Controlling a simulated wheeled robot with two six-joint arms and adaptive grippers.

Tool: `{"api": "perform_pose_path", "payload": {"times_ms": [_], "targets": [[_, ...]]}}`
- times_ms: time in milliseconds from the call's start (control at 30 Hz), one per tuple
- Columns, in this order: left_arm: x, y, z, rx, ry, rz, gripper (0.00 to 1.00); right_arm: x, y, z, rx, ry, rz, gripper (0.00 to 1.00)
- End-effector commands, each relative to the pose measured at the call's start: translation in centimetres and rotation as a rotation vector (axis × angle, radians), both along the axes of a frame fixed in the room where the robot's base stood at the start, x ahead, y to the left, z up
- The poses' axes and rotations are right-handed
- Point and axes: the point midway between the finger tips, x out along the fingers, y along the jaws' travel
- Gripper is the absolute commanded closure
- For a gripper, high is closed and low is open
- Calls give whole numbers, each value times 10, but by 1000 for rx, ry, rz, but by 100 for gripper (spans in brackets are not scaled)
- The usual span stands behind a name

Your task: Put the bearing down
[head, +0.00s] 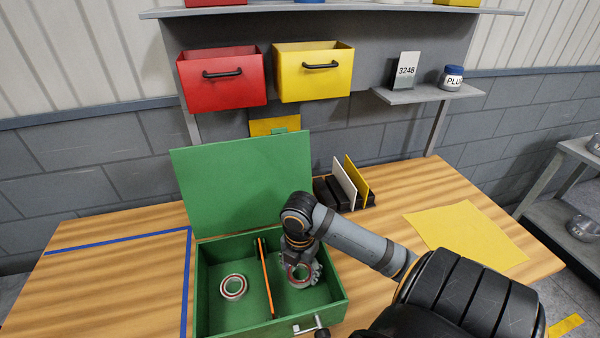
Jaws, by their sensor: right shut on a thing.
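My right gripper (303,276) reaches down into the right compartment of an open green box (340,296). It is shut on a bearing (299,273), a ring with a reddish band, partly covered by the fingers. I cannot tell whether this bearing touches the box floor. A second bearing (233,287), a silver ring with a red band, lies flat in the left compartment. An orange divider (265,278) separates the two compartments. My left gripper is not in view.
The box's green lid (230,180) stands open behind it. A dark rack (327,194) holds a white and a yellow plate. A yellow sheet (466,236) lies on the right of the table. Blue tape (186,270) marks a clear area at left. Red (222,80) and yellow (313,75) bins hang above.

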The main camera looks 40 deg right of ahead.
Motion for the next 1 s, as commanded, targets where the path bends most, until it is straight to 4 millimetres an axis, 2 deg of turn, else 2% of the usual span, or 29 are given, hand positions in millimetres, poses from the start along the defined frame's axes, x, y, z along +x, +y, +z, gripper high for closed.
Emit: {"api": "perform_pose_path", "payload": {"times_ms": [100, 200, 567, 600, 767, 1000], "targets": [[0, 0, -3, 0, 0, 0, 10, -1, 1, -23, 5, 6, -3, 83], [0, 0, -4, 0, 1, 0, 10, -1, 1, -35, 4, 3, -1, 83], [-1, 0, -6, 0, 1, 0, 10, -1, 0, -40, 1, 2, 0, 83], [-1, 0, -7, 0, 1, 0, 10, -1, 0, -40, 1, 3, -1, 32], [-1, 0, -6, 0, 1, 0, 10, -1, 0, -39, 1, 3, -1, 10], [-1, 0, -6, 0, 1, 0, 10, -1, 0, -39, 1, 2, -1, 10]]}}
